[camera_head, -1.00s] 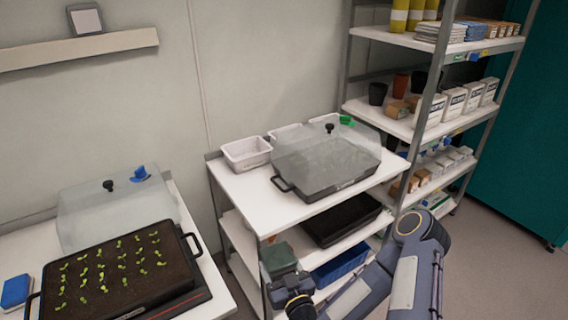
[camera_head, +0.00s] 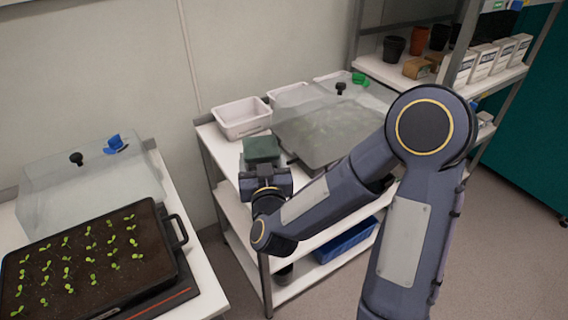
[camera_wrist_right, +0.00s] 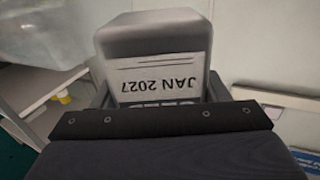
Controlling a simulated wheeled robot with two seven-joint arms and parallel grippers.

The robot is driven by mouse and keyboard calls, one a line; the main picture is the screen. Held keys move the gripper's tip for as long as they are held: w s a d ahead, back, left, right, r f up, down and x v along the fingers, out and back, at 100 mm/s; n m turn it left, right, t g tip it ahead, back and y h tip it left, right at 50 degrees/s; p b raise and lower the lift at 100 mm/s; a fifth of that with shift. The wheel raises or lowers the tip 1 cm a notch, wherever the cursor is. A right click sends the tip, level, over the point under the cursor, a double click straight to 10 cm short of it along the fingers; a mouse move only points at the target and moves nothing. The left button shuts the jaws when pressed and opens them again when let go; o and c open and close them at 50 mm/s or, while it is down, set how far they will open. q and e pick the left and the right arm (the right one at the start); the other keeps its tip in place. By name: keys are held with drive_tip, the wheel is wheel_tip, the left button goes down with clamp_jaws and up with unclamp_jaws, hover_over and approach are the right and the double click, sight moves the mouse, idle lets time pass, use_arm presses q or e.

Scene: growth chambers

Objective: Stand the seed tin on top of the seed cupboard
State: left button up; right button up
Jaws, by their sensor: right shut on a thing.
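The seed tin, a dark green box (camera_head: 262,150), is in my right gripper (camera_head: 265,176). In the head view it is in front of the white basin, over the left part of the middle rack's top shelf. In the right wrist view the tin (camera_wrist_right: 155,40) looks grey and carries a pale label reading "JAN 2027" upside down. The gripper's jaws are shut on its sides. I cannot make out a thing that is surely the seed cupboard. My left gripper is not in view.
A white basin (camera_head: 242,117) and a clear-domed propagator (camera_head: 325,125) stand on the middle rack. A seedling tray (camera_head: 160,262) and a clear dome (camera_head: 90,180) are at left. A shelf of pots (camera_head: 394,48) and boxes is at right, before a teal panel (camera_head: 535,130).

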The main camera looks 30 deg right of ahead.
drive_tip(key=w+d+f, duration=0.1)
drive_tip(key=d+f, duration=0.1)
drive_tip(key=f, duration=0.1)
drive_tip(key=w+d+f, duration=0.2)
drive_tip(key=f, duration=0.1)
drive_tip(key=w+d+f, duration=0.1)
drive_tip(key=d+f, duration=0.1)
drive_tip(key=f, duration=0.1)
drive_tip(key=shift+w+d+f+b, duration=0.15)
drive_tip(key=shift+w+f+b, duration=0.05)
drive_tip(key=shift+f+b, duration=0.15)
drive_tip(key=shift+f, duration=0.25)
drive_tip(key=shift+f, duration=0.1)
drive_tip(key=o, duration=1.1)
